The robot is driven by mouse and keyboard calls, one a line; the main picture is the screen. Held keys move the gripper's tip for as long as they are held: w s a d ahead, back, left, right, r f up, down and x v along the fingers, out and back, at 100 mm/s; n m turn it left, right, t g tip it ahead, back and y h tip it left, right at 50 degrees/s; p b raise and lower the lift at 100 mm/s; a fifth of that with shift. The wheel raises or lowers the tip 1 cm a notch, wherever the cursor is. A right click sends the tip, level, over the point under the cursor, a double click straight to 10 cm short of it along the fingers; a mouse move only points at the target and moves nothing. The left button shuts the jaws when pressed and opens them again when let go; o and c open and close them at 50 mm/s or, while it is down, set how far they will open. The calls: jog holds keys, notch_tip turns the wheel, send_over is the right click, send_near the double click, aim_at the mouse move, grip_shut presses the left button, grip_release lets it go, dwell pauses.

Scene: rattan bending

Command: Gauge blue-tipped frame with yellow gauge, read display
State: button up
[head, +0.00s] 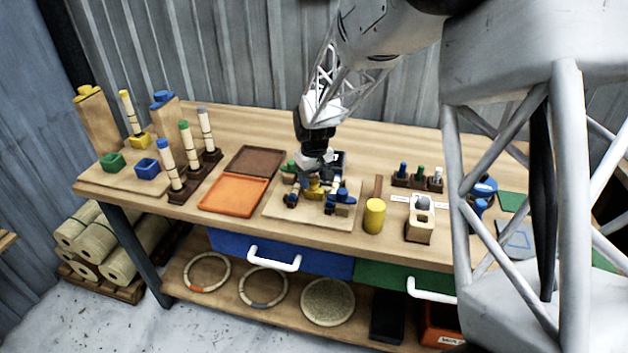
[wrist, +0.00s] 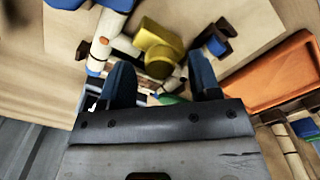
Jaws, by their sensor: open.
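My gripper (head: 316,160) is pointed down over the wooden board (head: 285,213) at the bench's middle. In the wrist view its two blue fingers (wrist: 162,72) stand apart. A yellow piece with a rounded top (wrist: 163,42) shows just beyond and between the fingertips; it also shows below the gripper in the head view (head: 313,189). I cannot tell whether the fingers touch it. Cream rattan with a blue end (wrist: 104,32) lies beside it on the board, partly hidden. I cannot make out the whole frame or any display reading.
A yellow cylinder (head: 375,216) and a small wooden stand (head: 420,230) are right of the board. Orange (head: 232,197) and brown (head: 256,161) trays are left of it. Racks of tipped rattan sticks (head: 168,162) stand farther left. A peg rack (head: 418,183) stands behind right.

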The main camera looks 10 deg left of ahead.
aim_at(315, 182)
jog(key=shift+r, duration=3.55)
jog(key=shift+d+r, duration=0.1)
jog(key=shift+d, duration=0.1)
jog(key=s+d+r+m, duration=0.1)
jog(key=s+d+r, duration=0.35)
jog(key=d, duration=0.35)
jog(key=s+d+r+m+t, duration=0.1)
jog(key=s+d+r+m, duration=0.1)
jog(key=s+d+r, duration=0.4)
jog(key=s+d+r+m, duration=0.15)
jog(key=s+d, duration=0.25)
jog(key=d, duration=0.5)
jog(key=s+d+m, duration=0.1)
jog(key=s+d, duration=0.3)
jog(key=s, duration=0.3)
jog(key=s+d+m+t, duration=0.1)
jog(key=s+d+m, duration=0.1)
jog(key=s+d, duration=0.3)
jog(key=s+d+m, duration=0.1)
jog(key=s+d, duration=0.4)
jog(key=s, duration=0.6)
jog(key=shift+f+m+t, duration=0.2)
jog(key=shift+m+t, duration=0.1)
jog(key=shift+m, duration=0.05)
